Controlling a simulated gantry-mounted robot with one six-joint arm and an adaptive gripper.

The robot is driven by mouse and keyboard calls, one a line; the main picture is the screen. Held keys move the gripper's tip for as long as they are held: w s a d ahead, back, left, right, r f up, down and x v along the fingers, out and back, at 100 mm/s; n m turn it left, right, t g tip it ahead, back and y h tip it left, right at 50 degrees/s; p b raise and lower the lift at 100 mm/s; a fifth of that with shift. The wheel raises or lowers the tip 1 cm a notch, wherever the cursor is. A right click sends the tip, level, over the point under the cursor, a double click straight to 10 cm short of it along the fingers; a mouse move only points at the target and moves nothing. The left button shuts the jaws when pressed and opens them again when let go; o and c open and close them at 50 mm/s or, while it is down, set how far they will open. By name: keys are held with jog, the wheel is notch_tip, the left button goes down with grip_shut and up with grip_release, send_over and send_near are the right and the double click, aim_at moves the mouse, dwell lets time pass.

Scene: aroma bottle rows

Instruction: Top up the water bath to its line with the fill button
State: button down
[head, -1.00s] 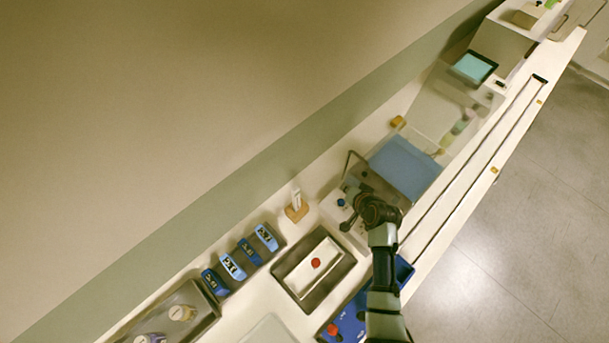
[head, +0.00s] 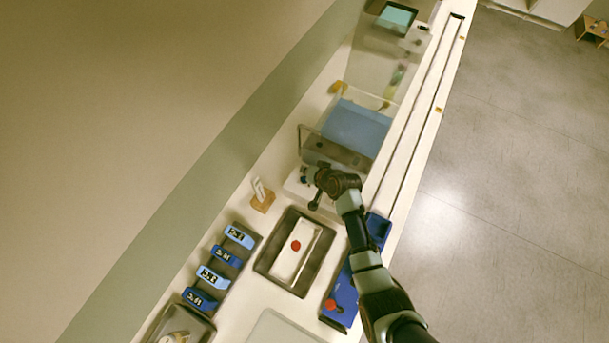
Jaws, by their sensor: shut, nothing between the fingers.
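The water bath (head: 357,127) is a clear-walled tank with blue water in the upper middle of the head view, with a thin metal frame at its near end. The fill line and exact water level are too small to make out. I cannot tell whether this is the fill button. My gripper (head: 314,206) is shut and empty over this unit, close to the blue part. My wrist hides much of the unit; I cannot tell if the fingers touch it.
A dark tray (head: 262,268) holds a white block with a red dot. Blue labelled blocks (head: 213,277) line the left. A wooden holder (head: 263,200) stands near the wall. A blue box with a red button (head: 331,305) is at the front edge. A screen (head: 396,17) stands at the far end.

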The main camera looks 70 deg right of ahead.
jog(key=shift+f+b, duration=1.05)
jog(key=shift+f, duration=0.8)
jog(key=shift+f, duration=0.4)
jog(key=shift+f+b, duration=0.4)
jog(key=shift+b, duration=0.15)
jog(key=shift+r, duration=0.1)
dwell(2.9)
jog(key=shift+r+p, duration=0.75)
jog(key=shift+p, duration=0.05)
notch_tip(320, 180, up, 5)
jog(key=p, duration=0.4)
jog(key=shift+p, duration=0.35)
